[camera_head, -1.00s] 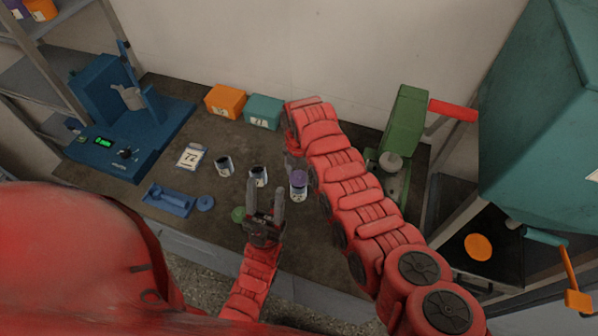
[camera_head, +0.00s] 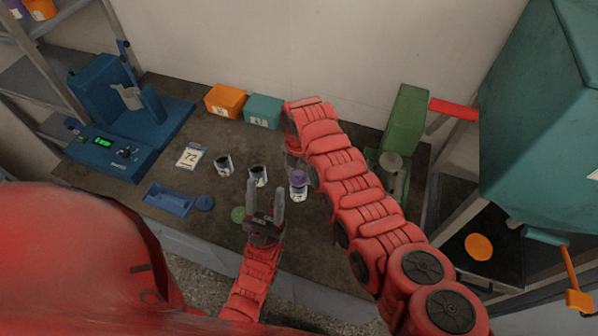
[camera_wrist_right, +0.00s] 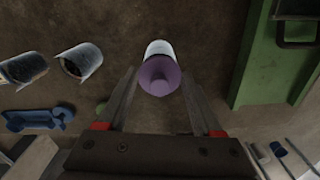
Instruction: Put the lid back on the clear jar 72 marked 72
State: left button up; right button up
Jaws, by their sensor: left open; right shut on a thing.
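A purple lid (camera_wrist_right: 160,77) is between the fingers of my right gripper (camera_wrist_right: 158,80), which is shut on it. A clear jar (camera_head: 299,194) with a pale label is directly under the lid; it also shows in the right wrist view (camera_wrist_right: 160,48). I cannot tell whether the lid is seated, and the label's number is too small to read. In the head view my right arm mostly hides its gripper. My left gripper (camera_head: 265,203) is open and empty, left of that jar, near the bench's front edge.
Two open jars (camera_head: 223,163) (camera_head: 258,176) stand to the left. A card marked 72 (camera_head: 190,156), a blue tray (camera_head: 167,199), a blue lid (camera_head: 205,203) and a green lid (camera_head: 238,214) lie nearby. Orange (camera_head: 225,101) and teal (camera_head: 263,111) boxes stand behind; a green machine (camera_head: 403,125) stands right.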

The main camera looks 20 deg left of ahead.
dwell(0.4)
jog(key=o, duration=1.4)
jog(key=shift+c, duration=0.2)
jog(key=shift+r+p, duration=0.8)
jog(key=shift+r, duration=0.55)
jog(key=shift+r+p, duration=1.1)
jog(key=shift+r, duration=1.1)
grip_shut()
